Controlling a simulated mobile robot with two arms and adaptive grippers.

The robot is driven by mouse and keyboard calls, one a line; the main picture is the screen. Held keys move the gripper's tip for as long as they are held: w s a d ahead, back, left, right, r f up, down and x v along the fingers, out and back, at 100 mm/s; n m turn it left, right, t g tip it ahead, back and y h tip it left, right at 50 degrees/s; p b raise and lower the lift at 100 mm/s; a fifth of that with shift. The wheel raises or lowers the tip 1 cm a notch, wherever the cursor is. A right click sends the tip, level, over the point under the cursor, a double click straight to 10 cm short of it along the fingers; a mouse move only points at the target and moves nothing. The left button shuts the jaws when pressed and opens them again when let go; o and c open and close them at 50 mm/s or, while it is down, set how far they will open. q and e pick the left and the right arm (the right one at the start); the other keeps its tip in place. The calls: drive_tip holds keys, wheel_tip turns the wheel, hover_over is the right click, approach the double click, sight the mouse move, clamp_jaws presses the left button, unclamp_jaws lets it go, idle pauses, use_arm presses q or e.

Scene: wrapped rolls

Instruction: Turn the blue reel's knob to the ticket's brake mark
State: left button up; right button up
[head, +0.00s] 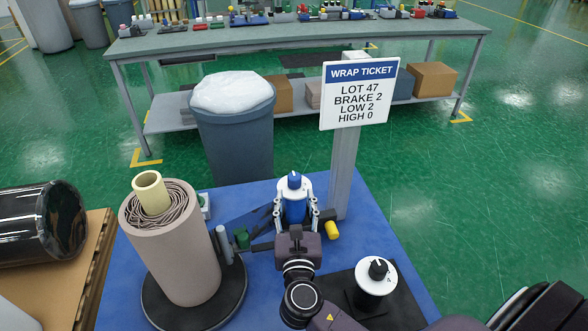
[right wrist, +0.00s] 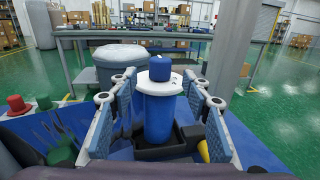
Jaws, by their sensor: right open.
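The blue reel (head: 295,210) stands upright, with a blue knob (head: 294,181) on a white dial on top. The dial's numbers are too small to read. My right gripper (head: 297,214) is open, its fingers on either side of the reel. In the right wrist view, the blue reel (right wrist: 157,115) and its knob (right wrist: 159,69) stand between the two blue finger pads, with gaps visible on both sides. The wrap ticket (head: 358,92) on a grey post reads LOT 47, BRAKE 2, LOW 2, HIGH 0. My left gripper is out of view.
A large wrapped roll (head: 172,245) stands on a dark turntable at left. A white dial with a black knob (head: 378,268) is at right. A yellow piece (head: 332,230) lies beside the reel. A grey bin (head: 235,130) and a workbench (head: 300,37) stand behind.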

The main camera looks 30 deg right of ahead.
sight(295, 184)
drive_tip(key=p+x, duration=0.1)
drive_tip(key=x, duration=0.6)
drive_tip(key=shift+w+d+r, duration=0.1)
drive_tip(key=shift+w+d, duration=0.05)
drive_tip(key=shift+w, duration=0.05)
drive_tip(key=shift+c, duration=0.2)
drive_tip(key=c, duration=1.2)
drive_tip(key=shift+o, duration=0.2)
